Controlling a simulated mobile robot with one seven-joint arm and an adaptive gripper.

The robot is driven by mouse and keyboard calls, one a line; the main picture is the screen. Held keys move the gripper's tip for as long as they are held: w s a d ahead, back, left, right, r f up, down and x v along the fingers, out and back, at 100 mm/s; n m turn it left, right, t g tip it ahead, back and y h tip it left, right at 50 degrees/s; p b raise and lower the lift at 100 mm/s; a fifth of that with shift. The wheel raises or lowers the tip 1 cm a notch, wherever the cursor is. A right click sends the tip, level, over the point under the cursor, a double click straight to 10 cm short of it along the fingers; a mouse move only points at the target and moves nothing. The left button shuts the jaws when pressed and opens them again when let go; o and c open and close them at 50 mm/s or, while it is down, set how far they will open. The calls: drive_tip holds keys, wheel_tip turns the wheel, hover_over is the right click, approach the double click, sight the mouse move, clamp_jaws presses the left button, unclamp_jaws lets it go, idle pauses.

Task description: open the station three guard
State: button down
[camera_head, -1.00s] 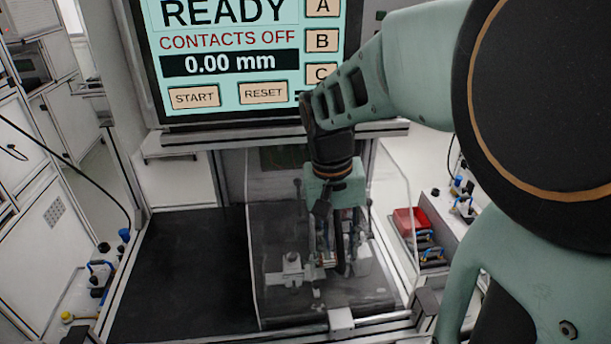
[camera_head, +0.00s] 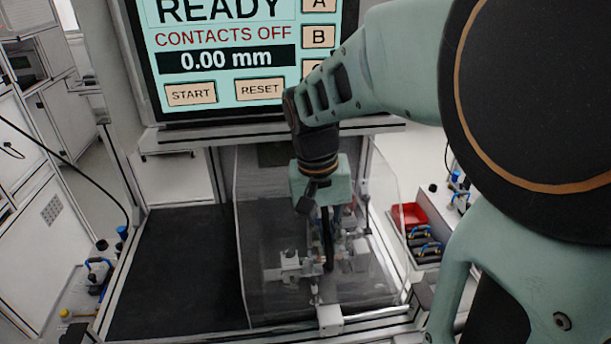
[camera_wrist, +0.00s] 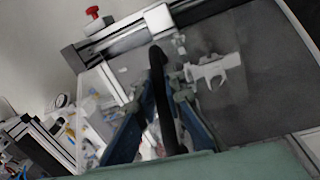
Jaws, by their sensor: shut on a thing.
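The station three guard (camera_head: 262,190) is a clear box-like cover over the right part of the black work deck in the head view. Its clear panels are hard to make out, so I cannot tell how far it is lifted. My gripper (camera_head: 326,238) is at the guard, pointing down. In the wrist view my gripper (camera_wrist: 162,92) has its blue fingers on both sides of an upright black bar (camera_wrist: 157,62), which looks like the guard's handle, and is shut on it.
A pale clamp-like fixture (camera_head: 289,266) stands on the deck left of my gripper; the wrist view shows it too (camera_wrist: 212,70). A screen (camera_head: 225,60) hangs behind. A red bin (camera_head: 408,214) is at right. The left deck (camera_head: 180,270) is clear.

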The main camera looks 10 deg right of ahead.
drive_tip(key=a+p, duration=0.4)
drive_tip(key=a, duration=2.8)
drive_tip(key=shift+a, duration=0.2)
drive_tip(key=c, duration=2)
unclamp_jaws()
drive_tip(key=shift+d, duration=0.1)
drive_tip(key=r, duration=0.4)
drive_tip(key=a+r, duration=0.1)
drive_tip(key=r, duration=0.7)
drive_tip(key=shift+w+a, duration=0.15)
drive_tip(key=shift+a, duration=0.1)
